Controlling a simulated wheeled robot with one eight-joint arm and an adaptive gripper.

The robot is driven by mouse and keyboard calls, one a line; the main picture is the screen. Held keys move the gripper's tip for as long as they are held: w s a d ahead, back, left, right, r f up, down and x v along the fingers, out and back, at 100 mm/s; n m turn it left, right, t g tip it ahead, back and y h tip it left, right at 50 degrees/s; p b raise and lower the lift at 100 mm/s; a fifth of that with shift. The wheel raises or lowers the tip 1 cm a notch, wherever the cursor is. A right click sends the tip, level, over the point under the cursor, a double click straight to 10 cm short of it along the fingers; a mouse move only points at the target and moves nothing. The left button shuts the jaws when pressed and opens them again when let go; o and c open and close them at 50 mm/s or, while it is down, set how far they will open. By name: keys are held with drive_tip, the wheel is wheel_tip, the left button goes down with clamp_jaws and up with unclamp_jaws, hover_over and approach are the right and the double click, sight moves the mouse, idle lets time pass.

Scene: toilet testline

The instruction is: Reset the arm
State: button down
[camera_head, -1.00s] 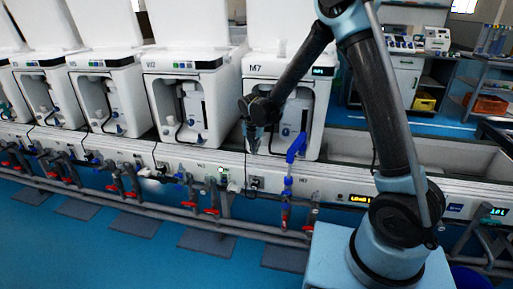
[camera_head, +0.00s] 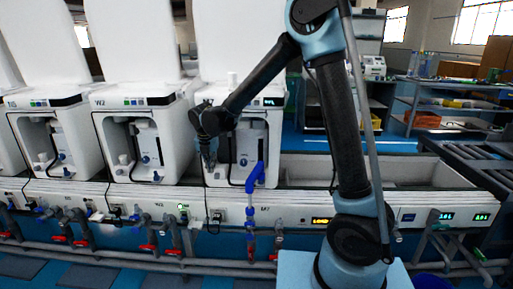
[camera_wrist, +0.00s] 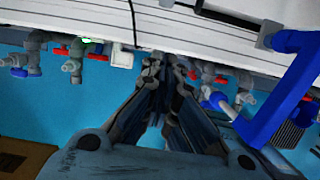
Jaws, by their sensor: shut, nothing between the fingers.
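My gripper (camera_head: 208,160) hangs down from my raised arm in the head view, in front of the rightmost white toilet test unit (camera_head: 216,95). In the wrist view my gripper (camera_wrist: 168,66) points away from the camera with its fingers together and nothing between them. A blue pipe elbow (camera_head: 255,176) stands to the right of and a little below the gripper in the head view. The same blue pipe (camera_wrist: 285,85) is large at the right of the wrist view, apart from the fingers.
Several white units stand in a row on a white bench (camera_head: 140,200). Grey pipes with red valves (camera_head: 172,251) run along its front. A shelf with an orange crate (camera_head: 422,120) is at the back right. Blue floor (camera_wrist: 30,110) lies below the pipes.

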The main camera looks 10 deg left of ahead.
drive_tip(key=s+d+r+m, duration=0.1)
drive_tip(key=d+r+m, duration=0.3)
drive_tip(key=d, duration=0.6)
drive_tip(key=d+r+m, duration=0.2)
drive_tip(key=d+m, duration=0.5)
drive_tip(key=d, duration=0.4)
drive_tip(key=s+d+r+m, duration=0.1)
drive_tip(key=d+r+m, duration=0.3)
drive_tip(key=d, duration=0.6)
drive_tip(key=s+d+f+m, duration=0.4)
drive_tip(key=s+d+m, duration=0.5)
drive_tip(key=m, duration=0.1)
drive_tip(key=s+d+f+m, duration=0.4)
drive_tip(key=s+d+m, duration=0.6)
drive_tip(key=m, duration=0.1)
drive_tip(key=shift+d+f+g, duration=0.2)
drive_tip(key=shift+f+g, duration=0.1)
drive_tip(key=shift+f, duration=0.05)
